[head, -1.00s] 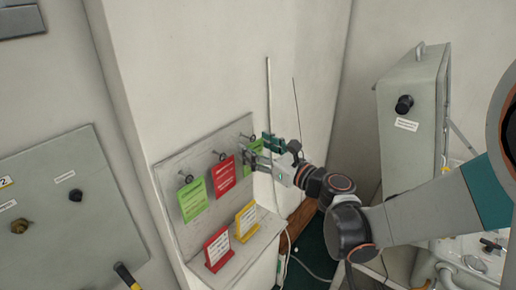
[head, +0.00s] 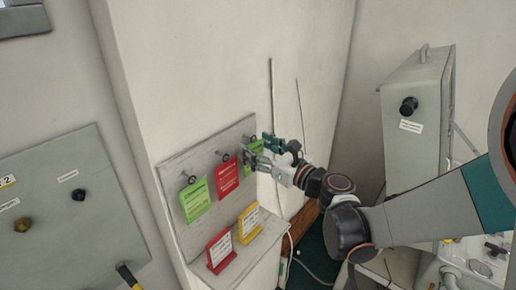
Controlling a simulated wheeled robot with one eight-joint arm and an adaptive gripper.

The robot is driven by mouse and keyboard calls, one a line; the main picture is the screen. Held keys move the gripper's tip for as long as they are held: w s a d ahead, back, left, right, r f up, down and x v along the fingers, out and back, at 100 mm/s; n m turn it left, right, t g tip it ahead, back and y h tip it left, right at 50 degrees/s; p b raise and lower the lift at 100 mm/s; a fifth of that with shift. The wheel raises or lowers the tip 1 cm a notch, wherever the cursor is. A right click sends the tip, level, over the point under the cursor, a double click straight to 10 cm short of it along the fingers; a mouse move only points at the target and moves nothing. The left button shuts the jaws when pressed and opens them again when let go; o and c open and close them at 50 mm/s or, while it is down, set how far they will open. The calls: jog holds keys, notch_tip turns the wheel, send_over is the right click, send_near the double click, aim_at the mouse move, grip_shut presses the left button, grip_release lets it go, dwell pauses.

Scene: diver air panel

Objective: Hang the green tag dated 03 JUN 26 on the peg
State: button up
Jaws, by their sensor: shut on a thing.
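A grey board (head: 168,180) on the wall carries a row of pegs with tags. A green tag (head: 196,201) hangs at the left peg and a red tag (head: 227,178) at the middle peg. My gripper (head: 256,154) is at the right end of the row, shut on another green tag (head: 252,168). That tag is partly hidden behind the fingers. The right peg (head: 253,137) shows just above it; I cannot tell whether the tag is on it. The dates are too small to read.
A red-framed card (head: 220,250) and a yellow-framed card (head: 248,223) stand on the ledge below the tags. A grey panel with knobs (head: 70,220) is at the left. A grey box (head: 420,120) stands at the right, behind my arm. Thin rods rise beside the board.

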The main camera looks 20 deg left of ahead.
jog(key=shift+f+b, duration=0.25)
jog(key=shift+b, duration=0.1)
dwell(0.4)
jog(key=o, duration=1)
jog(key=shift+c, duration=0.2)
jog(key=shift+r, duration=0.15)
